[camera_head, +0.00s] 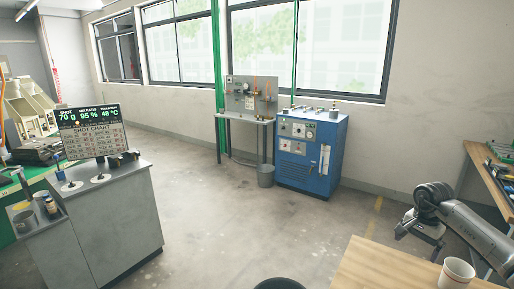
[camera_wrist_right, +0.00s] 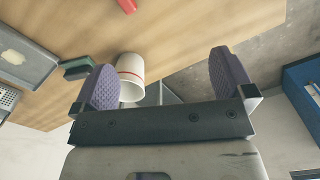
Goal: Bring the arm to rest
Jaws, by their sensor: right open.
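My right arm comes in from the right edge of the head view. Its gripper (camera_head: 420,231) hangs above the far edge of a wooden table (camera_head: 372,268). In the right wrist view my right gripper (camera_wrist_right: 165,72) is open, its two purple ribbed pads wide apart with nothing held between them. A white paper cup (camera_head: 456,271) stands on the table near the arm. In the wrist view the cup (camera_wrist_right: 131,70) shows beyond the left pad, which partly covers it. My left gripper is not in view.
In the wrist view a grey case (camera_wrist_right: 26,58), a dark green block (camera_wrist_right: 76,68) and a red item (camera_wrist_right: 128,5) lie on the tabletop. A blue cabinet (camera_head: 311,152), a tool bench (camera_head: 490,180) and a grey console (camera_head: 106,222) stand around clear floor.

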